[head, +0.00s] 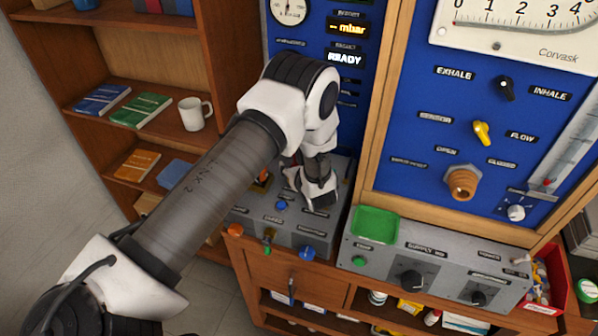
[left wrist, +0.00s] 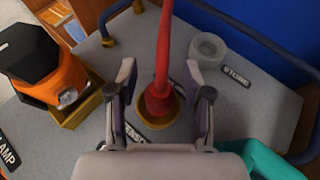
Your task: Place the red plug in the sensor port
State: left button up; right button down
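The red plug (left wrist: 159,98) with its red cable shows in the left wrist view. It stands upright, its lower end inside the brass-coloured ring of the sensor port (left wrist: 160,122). A partly hidden label beside the ring reads "NSO". How deep the plug sits cannot be told. My left gripper (left wrist: 160,70) is open, with one finger on each side of the plug and gaps between. In the head view my left gripper (head: 314,190) is low over the grey sloped console, and its wrist hides the plug and port. My right gripper is not in view.
On the console (left wrist: 90,155), a clear ring socket (left wrist: 207,50) lies right of the plug. An orange device (left wrist: 35,62) in a yellow holder is at left, a teal part (left wrist: 262,160) at lower right. A blue rail (left wrist: 250,35) borders the far side.

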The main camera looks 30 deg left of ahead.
pick_arm(q)
jog(key=b+v, duration=0.3)
jog(key=v, duration=0.7)
jog(key=shift+w+d, duration=0.1)
jog(key=shift+s+d+r, duration=0.15)
jog(key=shift+s+d, duration=0.05)
jog(key=shift+a, duration=0.1)
